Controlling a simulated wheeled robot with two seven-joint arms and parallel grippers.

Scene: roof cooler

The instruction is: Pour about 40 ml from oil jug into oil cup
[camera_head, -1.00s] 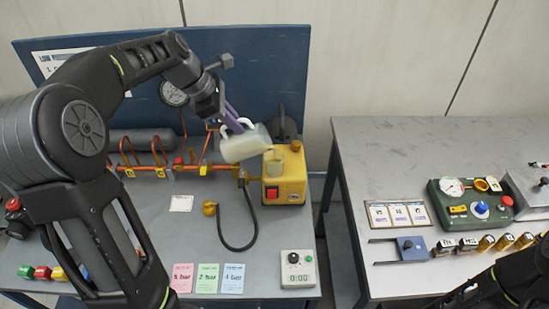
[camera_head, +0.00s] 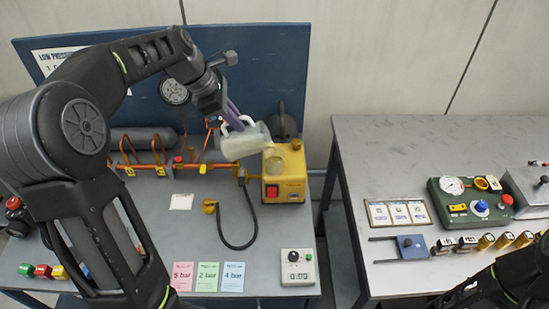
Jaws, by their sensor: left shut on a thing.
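My left gripper (camera_head: 236,119) is shut on the handle of the oil jug (camera_head: 240,144), a pale translucent jug. The jug is tilted, almost lying on its side, with its mouth toward the right. The mouth is over or right beside the oil cup (camera_head: 272,167), a small clear cup with yellowish contents on the yellow pump unit (camera_head: 285,190). A yellowish patch shows between mouth and cup; I cannot tell whether it is a stream. My right arm shows at the bottom right, but its gripper is out of view.
A small timer box (camera_head: 297,267) reading 0:00 and coloured cards (camera_head: 207,277) lie at the bench front. Copper pipes (camera_head: 200,168) and a black hose (camera_head: 235,247) run near the pump. A second table (camera_head: 390,150) stands to the right across a gap.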

